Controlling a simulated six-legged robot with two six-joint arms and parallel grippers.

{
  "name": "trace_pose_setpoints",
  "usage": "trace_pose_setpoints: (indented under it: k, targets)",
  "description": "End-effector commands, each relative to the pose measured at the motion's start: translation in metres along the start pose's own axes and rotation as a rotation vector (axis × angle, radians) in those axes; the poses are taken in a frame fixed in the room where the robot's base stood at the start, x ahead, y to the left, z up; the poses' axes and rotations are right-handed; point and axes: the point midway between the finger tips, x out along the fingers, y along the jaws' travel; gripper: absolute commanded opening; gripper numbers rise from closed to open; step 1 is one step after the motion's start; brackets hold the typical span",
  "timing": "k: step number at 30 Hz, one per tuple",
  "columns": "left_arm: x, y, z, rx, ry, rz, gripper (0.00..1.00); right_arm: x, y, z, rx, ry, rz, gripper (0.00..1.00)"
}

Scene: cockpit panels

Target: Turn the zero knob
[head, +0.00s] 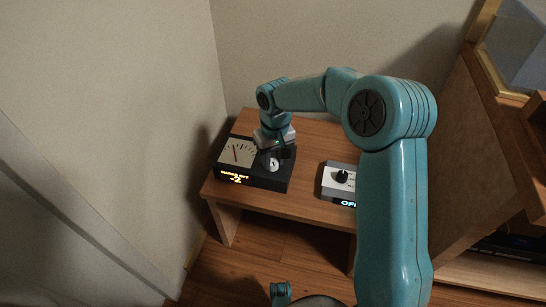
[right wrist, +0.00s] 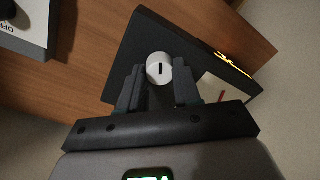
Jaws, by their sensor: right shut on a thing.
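The zero knob is a small white round knob (head: 272,165) on the right part of a dark meter box (head: 270,181). The box has a white dial (head: 236,153) with a red needle and a lit amber display (head: 235,178). In the right wrist view the knob (right wrist: 159,66) shows a dark line mark and sits between the fingertips. My right gripper (head: 277,158) reaches down from above, its two fingers (right wrist: 159,78) shut on the knob's sides. Part of the box top is hidden by the gripper. My left gripper is not in view.
The box stands on a wooden table (head: 297,209). To its right is a grey box (head: 337,186) with a black knob and a lit display, partly hidden by my right arm. Walls stand behind and at the left. Wooden furniture (head: 460,150) is at the right.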

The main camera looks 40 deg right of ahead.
Motion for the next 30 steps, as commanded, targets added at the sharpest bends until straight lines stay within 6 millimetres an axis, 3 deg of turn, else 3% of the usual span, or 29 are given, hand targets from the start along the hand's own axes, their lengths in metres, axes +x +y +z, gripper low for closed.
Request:
trace_pose_setpoints:
  k: [8,30]
  targets:
    - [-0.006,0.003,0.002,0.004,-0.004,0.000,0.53,-0.002,0.000,0.000,0.143,0.006,0.000,0.02]
    - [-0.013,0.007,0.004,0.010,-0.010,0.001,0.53,-0.001,0.001,0.000,0.799,0.035,-0.001,0.02]
